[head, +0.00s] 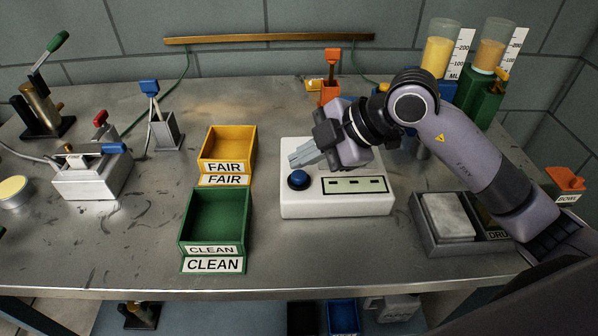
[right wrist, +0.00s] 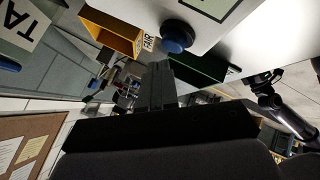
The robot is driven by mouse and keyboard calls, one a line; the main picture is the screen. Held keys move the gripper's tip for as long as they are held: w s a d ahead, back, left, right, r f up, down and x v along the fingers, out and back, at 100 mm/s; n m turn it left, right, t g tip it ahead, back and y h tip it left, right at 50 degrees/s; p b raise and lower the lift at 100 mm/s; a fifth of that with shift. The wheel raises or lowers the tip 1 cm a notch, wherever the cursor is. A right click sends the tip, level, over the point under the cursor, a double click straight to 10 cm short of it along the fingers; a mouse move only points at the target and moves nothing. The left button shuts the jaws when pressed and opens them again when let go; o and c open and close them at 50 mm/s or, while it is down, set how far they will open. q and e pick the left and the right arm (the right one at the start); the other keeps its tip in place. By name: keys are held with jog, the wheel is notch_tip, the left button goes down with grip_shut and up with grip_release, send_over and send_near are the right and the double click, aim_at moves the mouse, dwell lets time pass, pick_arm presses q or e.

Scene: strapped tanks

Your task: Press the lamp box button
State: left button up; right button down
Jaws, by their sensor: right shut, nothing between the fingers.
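The lamp box (head: 345,205) is a white box on the metal table, right of the labelled bins. It has a round blue button (head: 299,180) on its left side and a dark-framed panel (head: 354,185) with short dark slots. My right gripper (head: 294,160) is shut and empty, its fingertips just behind and above the button, apart from it as far as I can tell. In the right wrist view the blue button (right wrist: 175,38) shows beyond the shut fingers (right wrist: 158,72), with a gap between. My left gripper is not in view.
A yellow FAIR bin (head: 227,150) and a green CLEAN bin (head: 215,222) stand left of the lamp box. A grey tray (head: 430,240) lies to the right under my right arm. An orange scoop holder (head: 330,90) stands behind. Bare table lies in front.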

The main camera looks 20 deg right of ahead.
aim_at(304, 176)
jog(key=shift+f, duration=0.1)
jog(key=shift+f, duration=0.35)
jog(key=shift+f+b, duration=0.4)
jog(key=shift+f, duration=0.15)
dwell(0.7)
jog(key=shift+r, duration=0.15)
jog(key=shift+r+p, duration=0.8)
jog(key=shift+p, duration=0.15)
notch_tip(304, 176, up, 5)
jog(key=p, duration=0.5)
jog(key=shift+r, duration=0.15)
dwell(0.3)
